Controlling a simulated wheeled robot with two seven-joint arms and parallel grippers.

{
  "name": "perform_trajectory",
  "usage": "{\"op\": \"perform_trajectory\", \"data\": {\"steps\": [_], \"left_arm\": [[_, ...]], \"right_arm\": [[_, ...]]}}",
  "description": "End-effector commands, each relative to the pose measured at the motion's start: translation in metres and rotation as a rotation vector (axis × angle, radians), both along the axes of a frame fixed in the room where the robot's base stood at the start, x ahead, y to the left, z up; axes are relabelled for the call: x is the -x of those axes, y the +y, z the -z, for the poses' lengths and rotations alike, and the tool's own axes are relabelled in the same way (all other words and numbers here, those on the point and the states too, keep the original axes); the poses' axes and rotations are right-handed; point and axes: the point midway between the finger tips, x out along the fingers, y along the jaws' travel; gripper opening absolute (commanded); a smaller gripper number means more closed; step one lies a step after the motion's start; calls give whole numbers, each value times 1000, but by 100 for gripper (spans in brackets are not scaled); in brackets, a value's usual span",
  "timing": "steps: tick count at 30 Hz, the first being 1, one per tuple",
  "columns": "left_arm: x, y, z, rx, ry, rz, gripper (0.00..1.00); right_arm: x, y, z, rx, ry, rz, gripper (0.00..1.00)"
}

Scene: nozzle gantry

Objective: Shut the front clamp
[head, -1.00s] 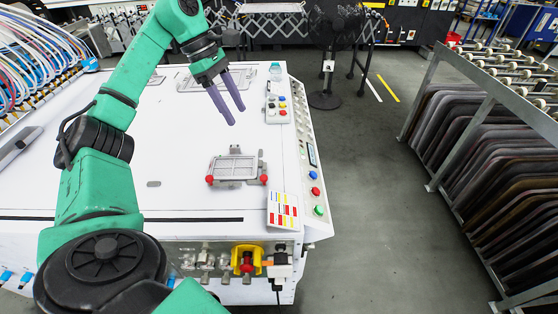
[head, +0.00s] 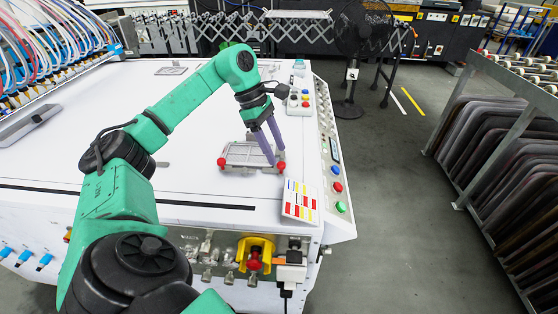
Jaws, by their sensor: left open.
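A small grey rectangular frame fixture (head: 246,155) lies on the white machine top near its right front corner. It has a red knob (head: 222,162) at its front left corner and another red knob (head: 281,166) at its front right. I cannot tell from this view which part is the front clamp or whether it is open. My left gripper (head: 276,156) has two purple fingers, open, pointing down over the right end of the fixture, close to the right red knob. The fingers hide part of that end; I cannot tell if they touch it. My right gripper is not in view.
A control strip with coloured buttons (head: 338,187) runs along the machine's right edge. A colour-striped card (head: 300,201) stands in front of the fixture. A yellow holder with a red knob (head: 254,254) is on the machine's front face.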

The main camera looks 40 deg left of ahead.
Motion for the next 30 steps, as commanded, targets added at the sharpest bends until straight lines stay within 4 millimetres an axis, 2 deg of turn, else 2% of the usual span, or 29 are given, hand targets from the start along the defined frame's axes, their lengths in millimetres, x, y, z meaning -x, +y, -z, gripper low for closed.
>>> {"op": "perform_trajectory", "data": {"steps": [1, 6, 14, 18, 19, 30], "left_arm": [[0, -3, 11, 0, 3, 0, 60], [-4, -11, 28, -1, 1, -2, 60], [-4, -12, 30, 0, -1, -1, 60], [-4, -12, 30, 0, -1, -1, 6], [-4, -12, 30, 0, -1, -1, 0], [-4, -12, 30, 0, -1, -2, 0]], "right_arm": [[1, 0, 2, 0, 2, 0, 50], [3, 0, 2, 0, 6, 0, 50], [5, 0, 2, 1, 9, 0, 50], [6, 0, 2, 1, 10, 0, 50], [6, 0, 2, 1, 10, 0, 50], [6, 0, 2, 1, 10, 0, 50]]}}
